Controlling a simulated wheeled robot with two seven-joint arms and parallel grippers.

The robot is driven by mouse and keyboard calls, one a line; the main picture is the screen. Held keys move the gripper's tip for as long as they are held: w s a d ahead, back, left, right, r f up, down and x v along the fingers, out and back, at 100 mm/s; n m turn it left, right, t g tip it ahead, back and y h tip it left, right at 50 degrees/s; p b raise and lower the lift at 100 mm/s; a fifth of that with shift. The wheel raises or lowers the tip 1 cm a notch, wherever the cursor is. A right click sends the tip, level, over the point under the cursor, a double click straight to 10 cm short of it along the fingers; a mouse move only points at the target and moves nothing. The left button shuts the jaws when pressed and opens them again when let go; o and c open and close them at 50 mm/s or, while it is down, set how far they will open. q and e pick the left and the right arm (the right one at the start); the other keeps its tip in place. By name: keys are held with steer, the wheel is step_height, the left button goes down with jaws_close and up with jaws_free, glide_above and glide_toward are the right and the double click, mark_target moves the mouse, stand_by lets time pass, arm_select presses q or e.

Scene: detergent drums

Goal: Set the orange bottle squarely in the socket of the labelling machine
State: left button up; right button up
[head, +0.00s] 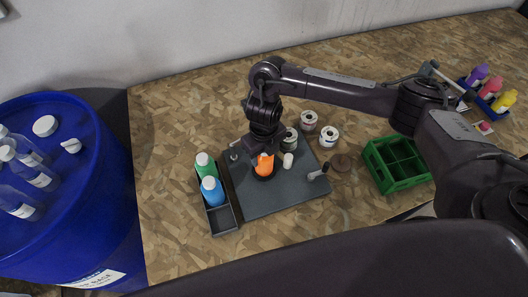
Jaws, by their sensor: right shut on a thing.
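The orange bottle (265,168) is at the left part of the labelling machine, a dark grey plate (277,203) on the wooden worktop. My right gripper (267,154) comes down from above and is shut on the upper part of the bottle. The gripper hides part of the bottle. A dark ring, seemingly the socket (264,177), shows around the bottle's lower end. I cannot tell whether the bottle is fully seated or squarely upright. My left gripper is out of view.
A dark tray (222,219) with a green bottle (205,166) and a blue bottle (212,190) borders the plate's left side. Label rolls (329,136) stand behind it. A green crate (396,166) is at the right. A blue drum (75,220) stands far left.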

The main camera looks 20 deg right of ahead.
stand_by(0.3)
steer(key=o, duration=1.6)
steer(key=shift+r, duration=0.1)
step_height(320, 180, up, 7)
steer(key=p, duration=0.7)
steer(key=shift+r, duration=0.2)
steer(key=shift+f, duration=0.1)
